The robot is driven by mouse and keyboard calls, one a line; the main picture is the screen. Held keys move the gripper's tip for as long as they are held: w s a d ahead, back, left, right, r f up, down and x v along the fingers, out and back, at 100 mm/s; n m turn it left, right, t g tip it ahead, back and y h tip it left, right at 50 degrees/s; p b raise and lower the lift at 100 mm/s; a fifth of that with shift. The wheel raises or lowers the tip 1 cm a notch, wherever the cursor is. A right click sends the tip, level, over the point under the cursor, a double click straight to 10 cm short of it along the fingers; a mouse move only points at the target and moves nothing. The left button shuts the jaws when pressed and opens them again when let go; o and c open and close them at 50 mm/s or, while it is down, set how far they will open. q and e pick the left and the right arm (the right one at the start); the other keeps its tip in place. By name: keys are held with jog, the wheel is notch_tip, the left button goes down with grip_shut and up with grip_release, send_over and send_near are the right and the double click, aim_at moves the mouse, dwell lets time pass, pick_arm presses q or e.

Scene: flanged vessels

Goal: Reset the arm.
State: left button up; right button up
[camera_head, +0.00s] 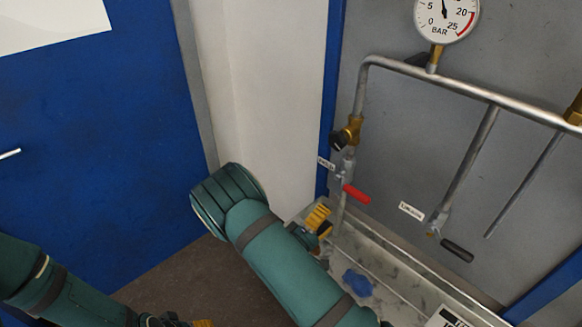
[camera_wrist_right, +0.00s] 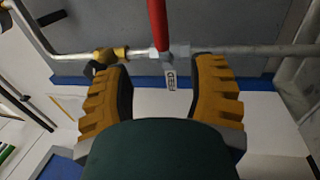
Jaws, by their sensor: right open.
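My right arm reaches in from the bottom of the head view. Its right gripper (camera_head: 319,222), with yellow ridged fingers, is partly hidden behind the arm, just left of and below the red valve handle (camera_head: 356,194). In the right wrist view the right gripper (camera_wrist_right: 160,80) is open, with nothing between its fingers. The red handle (camera_wrist_right: 157,24) and a white label (camera_wrist_right: 169,76) show beyond the fingers, apart from them. My left arm enters at the lower left. Only yellow and dark bits of the left gripper (camera_head: 200,323) show at the bottom edge.
A metal pipe (camera_head: 480,92) with a pressure gauge (camera_head: 446,17) runs along the grey panel (camera_head: 540,60). A black-handled valve (camera_head: 457,250) hangs at right. A blue cloth-like item (camera_head: 357,283) lies in the pale tray (camera_head: 395,287). A blue door (camera_head: 90,130) stands at left.

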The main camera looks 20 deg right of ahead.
jog(key=s+a+f+m+g+y+b, duration=0.1)
jog(key=s+a+f+m+y+b, duration=0.15)
jog(key=f+y, duration=0.5)
jog(key=s+a+f+m+y+b, duration=0.1)
jog(key=a+f+y, duration=0.3)
jog(key=f, duration=0.6)
pick_arm(q)
jog(key=f, duration=0.1)
jog(key=f+b, duration=0.1)
jog(key=f, duration=0.3)
jog(key=shift+s+d+f+b, duration=0.15)
jog(key=shift+s+f+b, duration=0.05)
jog(key=shift+s+b, duration=0.1)
pick_arm(e)
jog(key=s+a+m+g+y, duration=0.3)
jog(key=s+a+g+y, duration=0.1)
jog(key=s+a+y, duration=0.7)
jog(key=shift+s+a+r+g, duration=0.15)
jog(key=shift+a+r+g, duration=0.2)
jog(key=shift+a, duration=0.5)
pick_arm(q)
jog(key=shift+c, duration=0.4)
pick_arm(e)
jog(key=shift+c, duration=0.4)
